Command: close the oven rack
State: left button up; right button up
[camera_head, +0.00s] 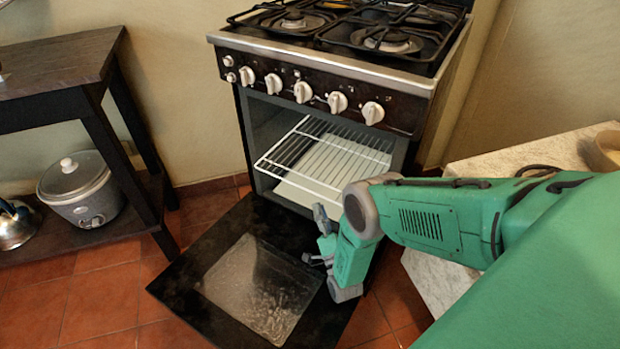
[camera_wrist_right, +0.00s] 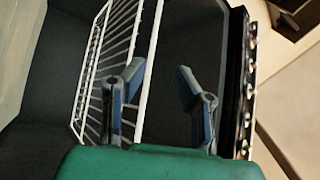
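The white wire oven rack (camera_head: 330,157) is inside the oven (camera_head: 262,108), with its front edge sticking out a little past the opening. The oven door (camera_head: 190,275) is folded down near the floor. My right gripper (camera_head: 314,236) is in front of the opening, above the open door. In the right wrist view my right gripper (camera_wrist_right: 152,85) has its two fingers spread apart, and the rack (camera_wrist_right: 122,45) shows behind and beside the left finger. Whether a finger touches the rack I cannot tell. My left gripper is not in view.
A dark wooden table (camera_head: 60,62) with a rice cooker (camera_head: 80,190) on its lower shelf stands at the left. A pale counter (camera_head: 540,150) is at the right, beneath my right arm. Stove burners (camera_head: 390,40) are on top of the oven.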

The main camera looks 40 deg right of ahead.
jog(key=s+a+p, duration=0.2)
jog(key=s+p, duration=0.4)
jog(key=s, duration=0.1)
jog(key=w+a+f+n+g+y, duration=0.1)
jog(key=g, duration=0.1)
jog(key=w+a+f+n+g+y, duration=0.1)
jog(key=n+g, duration=0.1)
jog(key=w+a+f+n+g+y, duration=0.1)
jog(key=a+n+g, duration=0.1)
jog(key=shift+w+f+y+b, duration=0.2)
jog(key=shift+f+y+b, duration=0.15)
jog(key=shift+y, duration=0.05)
jog(key=shift+s+a+f+n+g, duration=0.1)
jog(key=shift+s+a+n+g, duration=0.15)
jog(key=shift+n+g, duration=0.2)
jog(key=s+a+r+n+g+y, duration=0.1)
jog(key=s+r+n+g, duration=0.2)
jog(key=s, duration=0.6)
jog(key=s+a+r+n+g+y, duration=0.1)
jog(key=s+r+n+g, duration=0.3)
jog(key=s+g, duration=0.4)
jog(key=shift+s+n+y, duration=0.35)
jog(key=shift+s+y, duration=0.05)
jog(key=shift+s, duration=0.4)
jog(key=shift+a+r, duration=0.1)
